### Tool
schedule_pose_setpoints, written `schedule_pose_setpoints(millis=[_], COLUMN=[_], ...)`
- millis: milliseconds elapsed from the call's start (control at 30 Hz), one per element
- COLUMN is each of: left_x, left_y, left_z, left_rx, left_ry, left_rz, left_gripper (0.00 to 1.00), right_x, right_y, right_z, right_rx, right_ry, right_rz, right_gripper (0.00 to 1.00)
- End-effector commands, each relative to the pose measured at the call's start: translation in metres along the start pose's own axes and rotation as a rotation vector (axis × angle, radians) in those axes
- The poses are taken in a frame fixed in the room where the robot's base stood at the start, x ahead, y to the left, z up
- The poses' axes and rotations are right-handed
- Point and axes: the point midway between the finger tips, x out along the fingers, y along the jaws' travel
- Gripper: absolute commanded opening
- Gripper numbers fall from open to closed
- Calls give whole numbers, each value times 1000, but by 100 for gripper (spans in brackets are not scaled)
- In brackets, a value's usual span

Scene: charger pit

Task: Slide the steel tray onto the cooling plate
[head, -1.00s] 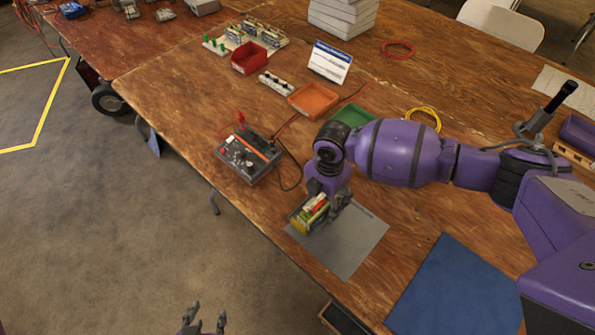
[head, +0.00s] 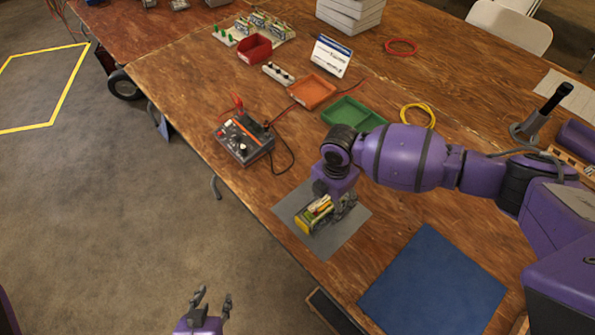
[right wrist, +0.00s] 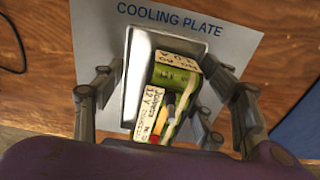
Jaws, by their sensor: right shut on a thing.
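The steel tray (right wrist: 137,85) shows as a bright metal rim and wall in the right wrist view, with several battery packs in it, one green (right wrist: 168,76). It is over the middle of the grey cooling plate (right wrist: 90,30), whose label is readable. The plate also shows in the head view (head: 346,236) on the wooden table. I cannot tell whether the tray's underside touches the plate. My right gripper (right wrist: 165,105) is shut on the tray, fingers on either side. My left gripper (head: 213,300) is open and empty, low over the floor beside the table.
A black meter box (head: 243,140) with leads stands to the left of the plate. A blue mat (head: 432,280) lies to its right. Green (head: 352,113) and orange (head: 313,92) trays and a yellow cable coil (head: 418,115) are behind. The table's near edge is close.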

Motion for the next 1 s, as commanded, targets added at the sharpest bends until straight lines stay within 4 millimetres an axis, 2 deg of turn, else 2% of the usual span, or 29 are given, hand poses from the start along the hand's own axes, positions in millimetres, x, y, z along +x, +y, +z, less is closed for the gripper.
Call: schedule_pose_setpoints(millis=[233,267,400,767,867,1000], left_x=[1,1,1,1,0,0], left_y=[0,0,-2,-2,-2,-2], left_z=[-2,-2,-2,1,1,1], left_rx=[2,3,8,9,8,8], left_ry=[2,2,2,-4,-3,-2], left_rz=[1,1,1,1,0,0], left_gripper=[40,40,40,40,40,40], right_x=[0,0,0,-1,-9,-34], right_y=[-1,-1,0,0,0,1], right_z=[-1,-1,-1,0,0,1], right_rx=[0,0,0,0,0,-2], right_ry=[2,2,2,1,0,-1], right_rz=[-1,-1,-1,-1,0,4], right_gripper=[37,70,88,88,88,88])
